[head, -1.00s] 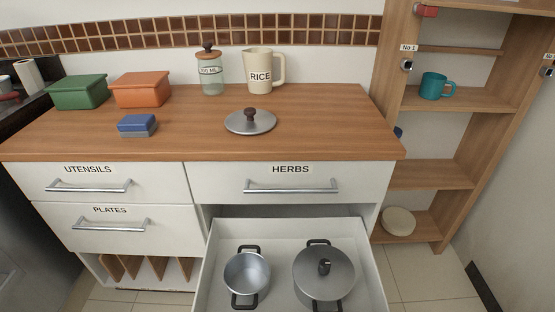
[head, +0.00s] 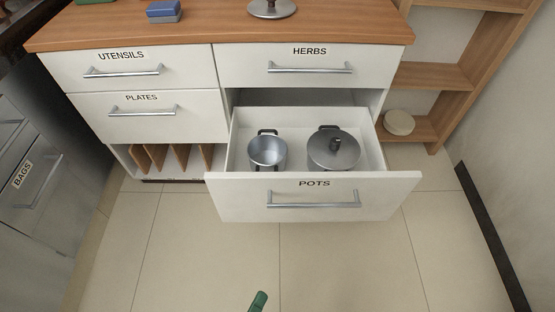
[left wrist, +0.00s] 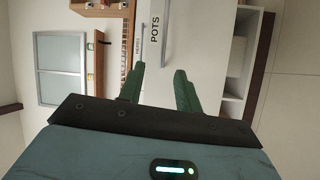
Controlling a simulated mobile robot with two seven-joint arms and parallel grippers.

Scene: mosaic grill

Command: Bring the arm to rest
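My left gripper shows in the head view only as a green fingertip (head: 258,301) at the bottom edge, over the floor and apart from the drawers. In the left wrist view my left gripper (left wrist: 160,75) has its two green fingers spread with nothing between them. The POTS drawer front (left wrist: 181,30) is beyond the fingers in that view. My right gripper is not in view.
The POTS drawer (head: 314,199) stands pulled out. It holds an open pot (head: 267,152) and a lidded pot (head: 334,149). The UTENSILS, PLATES and HERBS drawers are shut. The tiled floor (head: 200,260) in front is clear. A wooden shelf (head: 432,76) stands at the right.

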